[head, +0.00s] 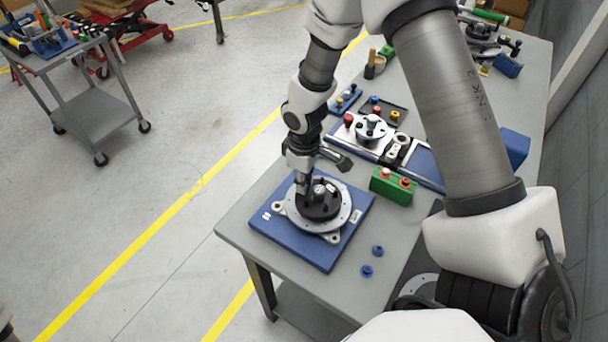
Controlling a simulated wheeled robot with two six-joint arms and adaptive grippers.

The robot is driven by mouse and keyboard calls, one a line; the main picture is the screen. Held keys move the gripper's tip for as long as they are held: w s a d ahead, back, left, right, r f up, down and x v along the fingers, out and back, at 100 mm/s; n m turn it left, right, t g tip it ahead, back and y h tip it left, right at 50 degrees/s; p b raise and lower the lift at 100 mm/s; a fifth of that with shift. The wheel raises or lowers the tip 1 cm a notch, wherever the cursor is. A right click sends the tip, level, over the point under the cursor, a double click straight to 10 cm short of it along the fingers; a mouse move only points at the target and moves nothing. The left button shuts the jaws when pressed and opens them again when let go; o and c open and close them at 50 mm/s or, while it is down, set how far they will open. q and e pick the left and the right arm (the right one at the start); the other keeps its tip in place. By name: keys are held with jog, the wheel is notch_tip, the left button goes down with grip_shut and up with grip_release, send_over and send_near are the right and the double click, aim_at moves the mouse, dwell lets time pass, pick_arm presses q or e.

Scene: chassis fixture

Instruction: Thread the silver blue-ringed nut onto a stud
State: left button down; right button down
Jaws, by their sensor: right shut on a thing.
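My right gripper (304,184) points down at the left side of the dark hub. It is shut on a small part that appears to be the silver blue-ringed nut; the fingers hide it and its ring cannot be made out. The black hub (320,207) with short upright studs sits on a round silver flange (345,212), fixed on a blue base plate (270,228) near the table's front left corner. Whether the held part touches a stud cannot be told. My left gripper is not in view.
Two small blue-topped pieces (377,250) lie on the grey table (240,220) right of the base plate. A green block (391,186) with orange-topped parts and a silver fixture (372,128) stand behind. My arm hides part of the table's right side.

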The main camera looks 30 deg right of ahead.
jog(key=shift+s+f, duration=0.2)
jog(key=shift+f, duration=0.05)
jog(key=m+b, duration=0.2)
jog(key=m, duration=0.1)
jog(key=shift+f, duration=0.4)
jog(key=m+b, duration=0.4)
jog(key=m, duration=0.5)
jog(key=shift+f, duration=0.1)
jog(key=m+b, duration=0.1)
jog(key=m, duration=0.1)
jog(key=shift+r+m, duration=0.2)
jog(key=shift+m, duration=0.2)
jog(key=c, duration=1.2)
grip_release()
jog(key=shift+o, duration=1)
jog(key=shift+a, duration=0.1)
jog(key=shift+w+a, duration=0.15)
